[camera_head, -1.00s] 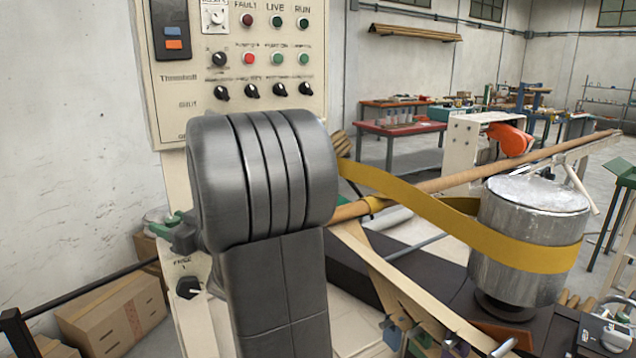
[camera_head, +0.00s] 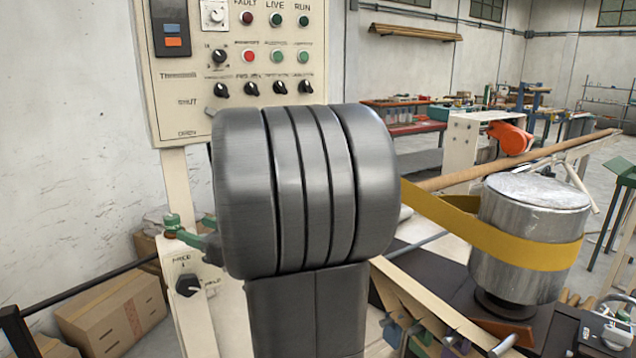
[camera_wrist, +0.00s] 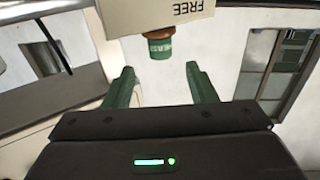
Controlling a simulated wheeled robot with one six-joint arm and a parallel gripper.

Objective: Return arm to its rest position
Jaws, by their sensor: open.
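My gripper (camera_wrist: 162,85) shows in the wrist view with its two green fingers apart and nothing between them. Beyond the fingertips is a cream panel (camera_wrist: 150,14) with the word FREE, upside down in the picture. A small brown and green knob (camera_wrist: 160,46) sits at its edge, apart from the fingers. In the head view my large grey arm link stands in the middle and hides part of the machine. A little green of my gripper may show left of the link, but I cannot tell it clearly there.
A cream control panel (camera_head: 238,100) with knobs and lamps stands behind my arm. A metal drum (camera_head: 520,250) with a yellow belt (camera_head: 470,228) is at the right. A long brown tube (camera_head: 460,178) runs behind it. Cardboard boxes (camera_head: 112,312) lie at the lower left.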

